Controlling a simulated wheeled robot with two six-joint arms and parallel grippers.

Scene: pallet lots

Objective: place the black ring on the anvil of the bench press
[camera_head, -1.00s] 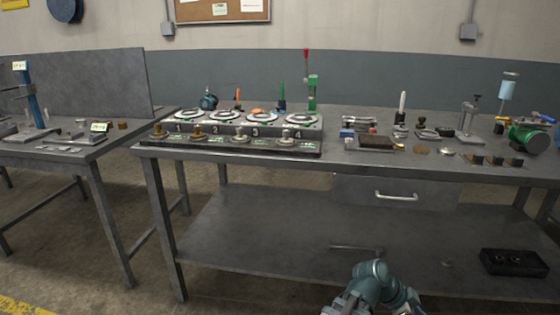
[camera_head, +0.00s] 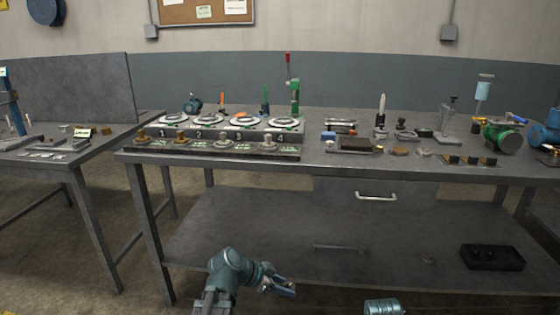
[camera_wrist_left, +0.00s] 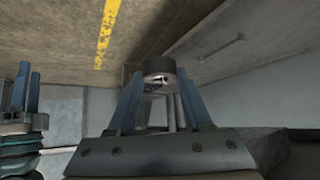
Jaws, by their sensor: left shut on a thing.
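My left gripper (camera_head: 280,288) is low in front of the bench, below the tabletop level. In the left wrist view its two blue fingers (camera_wrist_left: 160,105) are shut on the black ring (camera_wrist_left: 158,68), held at the fingertips with its opening partly visible. In the head view the ring is too small to make out. On the bench stand a green device with a red-tipped lever (camera_head: 294,92) and a grey column stand with a black knob (camera_head: 449,122); I cannot tell which is the bench press, and no anvil is clear. My right gripper (camera_wrist_left: 22,92) shows partly at the wrist view's left edge.
The bench (camera_head: 310,165) holds a numbered fixture (camera_head: 215,138), small parts and a green motor-like unit (camera_head: 502,137). A drawer handle (camera_head: 376,197) sticks out at the front. A black tray (camera_head: 492,257) lies on the lower shelf. A second table (camera_head: 55,150) stands left.

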